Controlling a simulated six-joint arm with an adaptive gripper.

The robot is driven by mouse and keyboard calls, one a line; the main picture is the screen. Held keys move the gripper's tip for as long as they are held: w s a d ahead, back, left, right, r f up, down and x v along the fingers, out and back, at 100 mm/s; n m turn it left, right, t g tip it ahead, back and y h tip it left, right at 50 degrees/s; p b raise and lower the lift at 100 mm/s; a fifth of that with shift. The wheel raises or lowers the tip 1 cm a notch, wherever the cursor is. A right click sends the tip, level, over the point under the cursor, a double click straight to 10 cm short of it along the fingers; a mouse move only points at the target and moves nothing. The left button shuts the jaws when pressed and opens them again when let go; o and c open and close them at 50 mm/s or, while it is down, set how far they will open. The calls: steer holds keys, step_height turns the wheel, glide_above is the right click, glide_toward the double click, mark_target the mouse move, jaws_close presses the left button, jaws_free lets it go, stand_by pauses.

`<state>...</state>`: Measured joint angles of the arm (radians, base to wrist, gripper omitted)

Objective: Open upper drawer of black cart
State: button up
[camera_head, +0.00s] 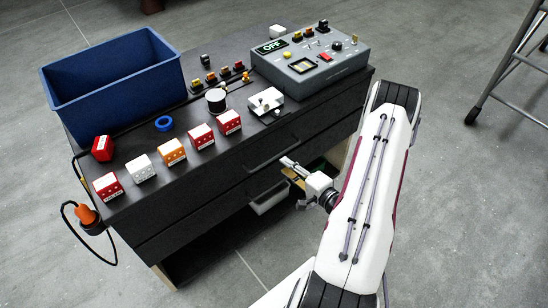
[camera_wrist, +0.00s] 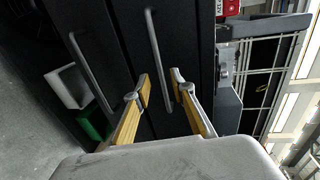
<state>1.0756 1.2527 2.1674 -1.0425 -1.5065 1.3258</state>
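The black cart (camera_head: 185,215) stands with two drawer fronts facing my arm; both look shut. The upper drawer's bar handle (camera_head: 273,153) shows left of my gripper (camera_head: 288,162) in the head view. In the wrist view, which is turned sideways, the upper handle (camera_wrist: 153,50) is the right one of two grey bars, and the lower drawer's handle (camera_wrist: 88,70) is at left. My gripper (camera_wrist: 160,78) is open, its two yellow-sided fingers apart. The lower end of the upper handle appears between them in the picture. I cannot tell whether they touch it.
On the cart top are a blue bin (camera_head: 115,90), a grey control box (camera_head: 312,62), several coloured blocks (camera_head: 172,151) and a blue ring (camera_head: 164,123). A white container (camera_wrist: 68,87) and a green one (camera_wrist: 94,122) sit below the drawers. A metal ladder (camera_head: 505,75) stands at right.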

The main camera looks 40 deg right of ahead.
mark_target(274, 157)
steer(key=shift+w, duration=0.15)
steer(key=shift+x, duration=3.75)
jaws_close()
